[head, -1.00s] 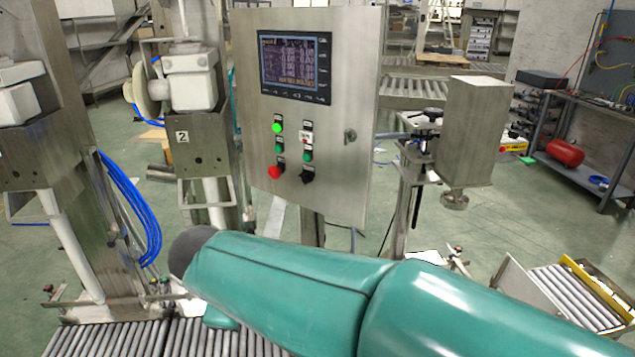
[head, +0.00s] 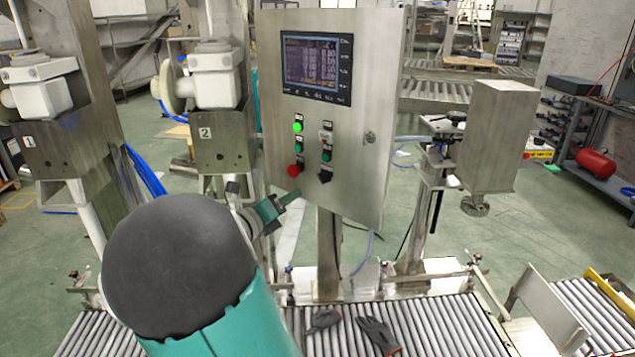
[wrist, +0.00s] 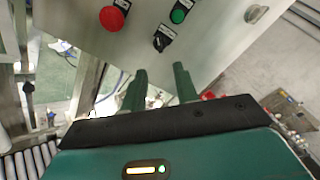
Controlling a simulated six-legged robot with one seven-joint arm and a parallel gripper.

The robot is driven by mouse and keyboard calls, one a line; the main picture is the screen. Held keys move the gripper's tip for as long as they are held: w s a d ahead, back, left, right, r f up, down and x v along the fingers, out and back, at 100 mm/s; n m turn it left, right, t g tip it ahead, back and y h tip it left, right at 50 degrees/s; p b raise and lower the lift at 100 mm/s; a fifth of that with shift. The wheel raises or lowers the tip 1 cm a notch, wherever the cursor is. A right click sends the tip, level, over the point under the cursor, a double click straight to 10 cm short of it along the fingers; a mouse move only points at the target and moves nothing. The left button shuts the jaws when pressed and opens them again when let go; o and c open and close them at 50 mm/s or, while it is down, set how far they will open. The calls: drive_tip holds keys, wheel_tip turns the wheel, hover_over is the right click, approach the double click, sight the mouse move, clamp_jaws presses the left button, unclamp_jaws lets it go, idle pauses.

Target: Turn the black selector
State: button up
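The black selector (head: 325,175) sits at the lower right of the button group on the steel control panel (head: 350,200). In the wrist view the selector (wrist: 160,41) is at upper centre, below a green button (wrist: 179,14) and right of the red mushroom button (wrist: 113,17). My gripper (head: 292,196) is to the lower left of the selector in the head view. In the wrist view its two green fingers stand apart with an empty gap (wrist: 158,72), below the selector. The fingers appear clear of the panel and do not hold the selector.
A screen (head: 317,68) is above the buttons. A key lock (head: 370,137) is on the panel's right. A roller conveyor (head: 430,325) with dark gloves (head: 378,335) on it runs below the panel.

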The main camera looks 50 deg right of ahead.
sight(320, 180)
drive_tip(key=d, duration=1.1)
drive_tip(key=shift+s+d, duration=0.15)
drive_tip(key=shift+d, duration=0.25)
drive_tip(key=shift+c, duration=0.2)
clamp_jaws()
